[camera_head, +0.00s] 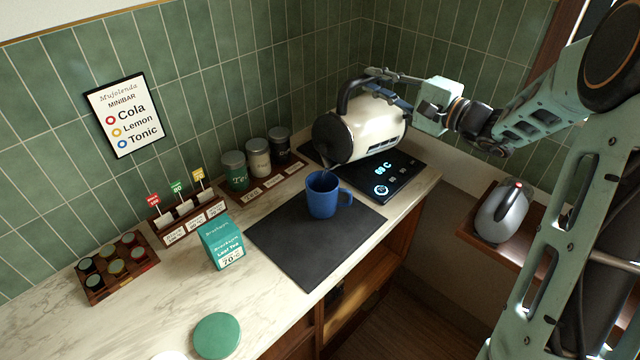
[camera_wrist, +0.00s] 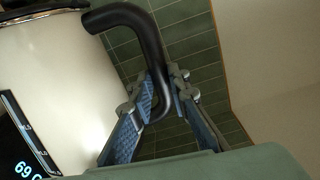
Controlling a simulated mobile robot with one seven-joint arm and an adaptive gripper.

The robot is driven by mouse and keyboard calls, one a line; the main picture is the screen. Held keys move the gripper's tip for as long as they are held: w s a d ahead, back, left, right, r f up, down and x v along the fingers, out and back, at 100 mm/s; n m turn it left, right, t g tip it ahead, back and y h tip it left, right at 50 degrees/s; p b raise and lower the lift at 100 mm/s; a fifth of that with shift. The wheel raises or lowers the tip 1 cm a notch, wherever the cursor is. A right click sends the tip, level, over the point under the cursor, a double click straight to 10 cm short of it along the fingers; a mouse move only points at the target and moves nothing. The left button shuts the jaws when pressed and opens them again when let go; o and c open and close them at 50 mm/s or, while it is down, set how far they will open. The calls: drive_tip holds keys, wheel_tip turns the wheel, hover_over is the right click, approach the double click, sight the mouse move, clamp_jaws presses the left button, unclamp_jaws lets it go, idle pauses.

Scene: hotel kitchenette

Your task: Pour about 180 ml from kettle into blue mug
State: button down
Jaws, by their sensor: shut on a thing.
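A cream kettle (camera_head: 368,132) with a black lid and black handle is held tilted far over, its lid end pointing left and down, above and behind the blue mug. My gripper (camera_head: 385,85) is shut on the kettle's handle; in the wrist view the blue-padded fingers (camera_wrist: 152,112) close around the black handle (camera_wrist: 150,45). The blue mug (camera_head: 322,196) stands upright on a dark mat (camera_head: 310,250), handle to the right. A thin streak shows between the kettle's spout and the mug's mouth. The liquid level inside the mug cannot be told.
A black kettle base (camera_head: 395,180) with a lit display is below the kettle. Several canisters (camera_head: 258,158), a teal tea box (camera_head: 222,245), a capsule tray (camera_head: 117,268) and a green round lid (camera_head: 217,335) are on the marble counter. A grey kettle-like appliance (camera_head: 502,212) sits on a lower shelf at right.

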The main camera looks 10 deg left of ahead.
drive_tip(key=shift+s+a+r+n+b, duration=0.1)
drive_tip(key=shift+r+n+b, duration=0.2)
drive_tip(key=shift+r+b, duration=0.15)
idle(0.9)
